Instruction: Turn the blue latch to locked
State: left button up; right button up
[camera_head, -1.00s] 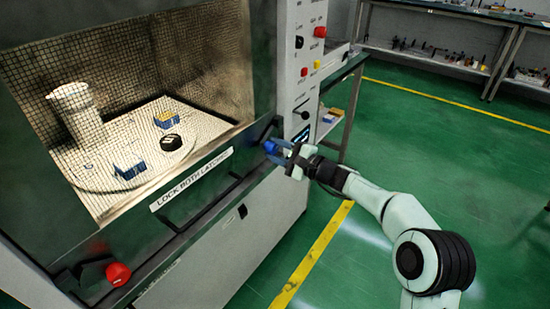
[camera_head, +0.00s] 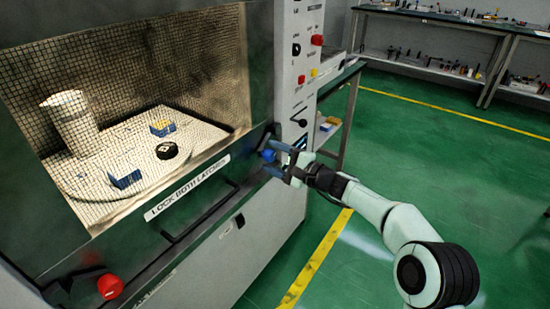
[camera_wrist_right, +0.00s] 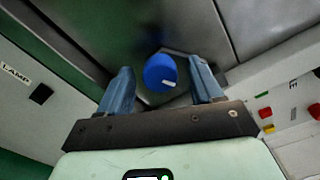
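The blue latch (camera_head: 268,155) is a round blue knob at the right end of the oven door's lower edge. It also shows in the right wrist view (camera_wrist_right: 160,73), with a small white mark on its lower right. My right gripper (camera_head: 278,159) is at the latch. In the wrist view its two blue-grey fingers (camera_wrist_right: 160,88) stand apart, one on each side of the knob, with a visible gap on both sides. My left gripper is not in view.
A red knob (camera_head: 110,286) sits at the door's lower left. A black handle (camera_head: 200,217) runs below the "LOCK BOTH LATCHES" label (camera_head: 187,188). The control panel (camera_head: 300,75) stands just right of the latch. Green floor (camera_head: 430,170) lies open to the right.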

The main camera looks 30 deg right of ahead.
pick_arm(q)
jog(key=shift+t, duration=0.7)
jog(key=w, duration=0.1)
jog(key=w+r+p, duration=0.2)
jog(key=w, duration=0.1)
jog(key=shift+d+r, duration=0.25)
pick_arm(e)
jog(key=v, duration=1.3)
jog(key=shift+s, duration=0.2)
